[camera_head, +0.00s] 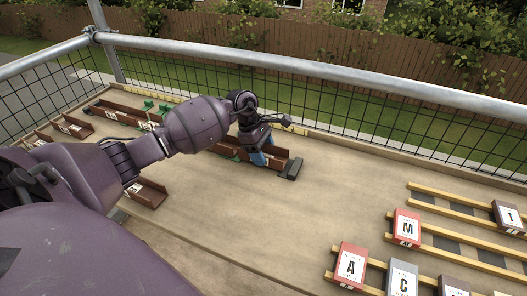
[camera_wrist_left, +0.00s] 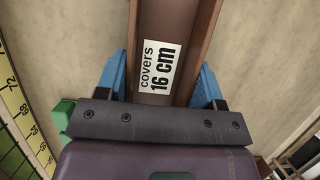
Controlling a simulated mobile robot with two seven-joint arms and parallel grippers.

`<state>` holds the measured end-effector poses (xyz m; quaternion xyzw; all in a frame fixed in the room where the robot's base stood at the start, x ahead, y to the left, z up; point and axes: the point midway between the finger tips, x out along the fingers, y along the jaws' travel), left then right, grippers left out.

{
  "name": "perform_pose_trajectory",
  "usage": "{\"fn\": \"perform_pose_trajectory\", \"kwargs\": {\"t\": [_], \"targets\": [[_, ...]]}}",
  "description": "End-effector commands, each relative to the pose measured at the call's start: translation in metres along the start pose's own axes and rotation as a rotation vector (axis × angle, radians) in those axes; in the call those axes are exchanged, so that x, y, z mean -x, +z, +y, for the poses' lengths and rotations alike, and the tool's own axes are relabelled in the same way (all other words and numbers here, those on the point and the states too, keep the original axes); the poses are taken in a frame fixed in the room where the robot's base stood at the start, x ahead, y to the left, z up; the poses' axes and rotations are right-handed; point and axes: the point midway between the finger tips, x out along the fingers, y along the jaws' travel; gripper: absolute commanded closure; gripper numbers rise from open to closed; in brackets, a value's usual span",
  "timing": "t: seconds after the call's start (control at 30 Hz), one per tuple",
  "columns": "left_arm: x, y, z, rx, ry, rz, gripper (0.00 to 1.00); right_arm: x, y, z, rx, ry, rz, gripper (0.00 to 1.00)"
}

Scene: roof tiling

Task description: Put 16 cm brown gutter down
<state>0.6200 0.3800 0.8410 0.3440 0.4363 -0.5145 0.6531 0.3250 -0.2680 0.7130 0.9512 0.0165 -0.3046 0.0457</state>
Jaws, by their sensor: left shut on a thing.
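The brown gutter (camera_wrist_left: 205,28) runs up the middle of the left wrist view, with a white label reading "covers 16 cm". My left gripper (camera_wrist_left: 160,82) is shut on it, with one blue finger against each side wall. In the head view my left gripper (camera_head: 259,157) is over the far middle of the board, and the gutter's end (camera_head: 279,162) shows beyond the blue fingers. The gutter is low at the board; I cannot tell whether it touches it. My arm hides part of it. My right gripper is not in view.
A dark block (camera_head: 292,169) is at the gutter's right end. Other brown gutters (camera_head: 73,127) lie at left. A yellow measuring tape (camera_wrist_left: 14,98) runs along the far edge. Labelled tiles (camera_head: 407,226) and wooden battens are at right. The board's middle is clear. A metal rail with mesh stands behind.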

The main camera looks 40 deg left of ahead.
Motion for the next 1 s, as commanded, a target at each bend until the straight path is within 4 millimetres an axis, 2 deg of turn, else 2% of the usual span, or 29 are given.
{"fn": "perform_pose_trajectory", "kwargs": {"t": [0.4,0.43,0.57,0.87,1.0], "targets": [[-0.008,-0.004,0.000,0.000,-0.001,0.001,0.64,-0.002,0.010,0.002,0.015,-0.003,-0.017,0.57],[-0.007,-0.003,0.000,0.000,0.000,0.000,0.34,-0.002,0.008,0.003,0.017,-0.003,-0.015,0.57],[-0.006,-0.003,0.000,0.000,0.000,0.000,0.14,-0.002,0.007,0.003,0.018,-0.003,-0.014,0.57],[-0.005,-0.002,0.000,0.000,0.000,0.000,0.13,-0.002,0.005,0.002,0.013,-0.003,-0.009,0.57],[0.005,0.003,0.000,-0.001,0.004,-0.003,0.13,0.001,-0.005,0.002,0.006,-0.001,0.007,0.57]]}}
